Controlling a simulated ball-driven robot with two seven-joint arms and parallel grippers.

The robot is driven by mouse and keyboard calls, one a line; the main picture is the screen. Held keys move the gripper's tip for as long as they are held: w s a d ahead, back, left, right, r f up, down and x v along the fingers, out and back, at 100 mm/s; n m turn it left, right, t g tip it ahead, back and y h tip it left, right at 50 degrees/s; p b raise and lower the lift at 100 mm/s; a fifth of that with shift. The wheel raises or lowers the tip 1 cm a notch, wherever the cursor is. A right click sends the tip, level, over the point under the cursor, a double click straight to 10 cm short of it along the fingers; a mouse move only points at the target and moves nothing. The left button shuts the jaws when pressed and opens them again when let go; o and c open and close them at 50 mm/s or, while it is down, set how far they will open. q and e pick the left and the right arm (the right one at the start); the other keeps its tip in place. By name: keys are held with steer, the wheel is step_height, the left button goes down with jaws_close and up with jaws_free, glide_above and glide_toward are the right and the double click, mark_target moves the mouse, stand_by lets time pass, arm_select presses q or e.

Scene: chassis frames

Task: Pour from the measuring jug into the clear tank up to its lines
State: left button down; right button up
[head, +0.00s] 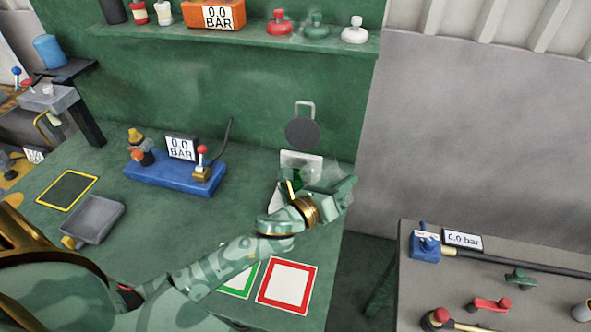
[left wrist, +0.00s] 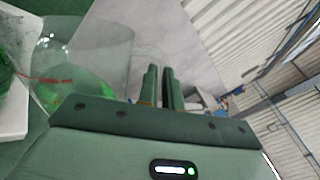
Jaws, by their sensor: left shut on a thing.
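My left gripper (head: 338,183) is at the right end of the green bench, shut, beside clear vessels that are hard to tell apart in the head view. In the left wrist view its two fingers (left wrist: 159,88) are close together, with a large clear vessel (left wrist: 108,42) just left of them. This looks like the measuring jug, held by a part I cannot make out. Green liquid shows low in or through it. A red line with lettering (left wrist: 55,80) lies by its left side; I cannot tell whether it is on the jug or the clear tank. My right gripper is out of view.
A white panel (head: 301,157) stands behind the vessels, under a dark disc (head: 302,133). Red-framed (head: 287,284) and green-framed (head: 240,280) mats lie in front. A blue gauge unit (head: 175,180) and a grey tray (head: 93,218) are to the left. A second table (head: 430,285) stands right, across a gap.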

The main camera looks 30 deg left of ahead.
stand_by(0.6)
arm_select(q)
steer(key=s+d+f+m+b, duration=0.1)
steer(key=d+f+m+b, duration=0.2)
steer(key=f+b, duration=0.2)
steer(key=s+d+f+m+b, duration=0.1)
steer(key=d+f+m+b, duration=0.2)
steer(key=f, duration=0.4)
steer(key=shift+s+d+m+b, duration=0.15)
steer(key=shift+m+b, duration=0.65)
steer(key=shift+b, duration=0.5)
steer(key=shift+r, duration=0.1)
step_height(320, 180, up, 5)
steer(key=p, duration=0.5)
steer(key=shift+f, duration=0.2)
